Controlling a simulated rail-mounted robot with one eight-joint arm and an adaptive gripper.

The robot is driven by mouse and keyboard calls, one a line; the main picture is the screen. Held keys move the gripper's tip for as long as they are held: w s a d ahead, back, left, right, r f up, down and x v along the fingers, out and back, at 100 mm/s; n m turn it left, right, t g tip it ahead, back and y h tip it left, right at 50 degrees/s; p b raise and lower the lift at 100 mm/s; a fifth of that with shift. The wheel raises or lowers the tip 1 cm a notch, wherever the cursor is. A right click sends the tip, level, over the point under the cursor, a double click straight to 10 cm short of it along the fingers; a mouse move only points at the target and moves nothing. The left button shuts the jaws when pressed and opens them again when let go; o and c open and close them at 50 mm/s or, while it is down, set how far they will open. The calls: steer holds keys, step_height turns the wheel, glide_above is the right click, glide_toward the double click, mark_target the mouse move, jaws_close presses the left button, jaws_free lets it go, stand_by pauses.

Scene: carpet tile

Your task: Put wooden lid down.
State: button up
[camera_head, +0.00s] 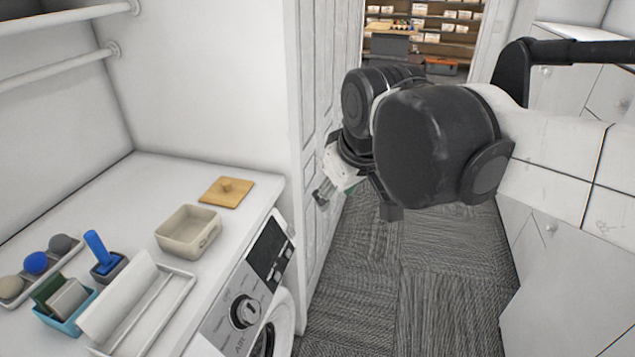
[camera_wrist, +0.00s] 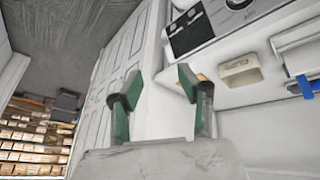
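The wooden lid (camera_head: 227,191), a flat square tan board with a small round knob, lies knob up on the white counter near its right end. It lies beside and behind an open beige box (camera_head: 188,232), not on it. My gripper (camera_wrist: 158,88) is open, with two green-and-black fingers wide apart and nothing between them. In the head view my gripper (camera_head: 325,192) is out over the floor, right of the counter and apart from the lid. In the wrist view a small tan patch, probably the lid (camera_wrist: 203,78), shows behind the right finger.
The counter (camera_head: 150,185) also holds a white tray (camera_head: 172,305), a blue-handled tool (camera_head: 98,250), a teal box (camera_head: 65,318) and a tray of balls (camera_head: 12,296). A washing machine (camera_head: 245,312) stands under it. A white panelled door (camera_head: 318,110) stands beside my gripper.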

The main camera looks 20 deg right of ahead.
steer(key=s+d+f+m+t, duration=0.1)
steer(key=s+d+f+m, duration=0.1)
steer(key=s+f+m, duration=0.2)
steer(key=s+f, duration=0.2)
steer(key=s, duration=0.2)
steer(key=shift+d+f+t, duration=0.2)
steer(key=shift+t, duration=0.1)
steer(key=shift+s, duration=0.1)
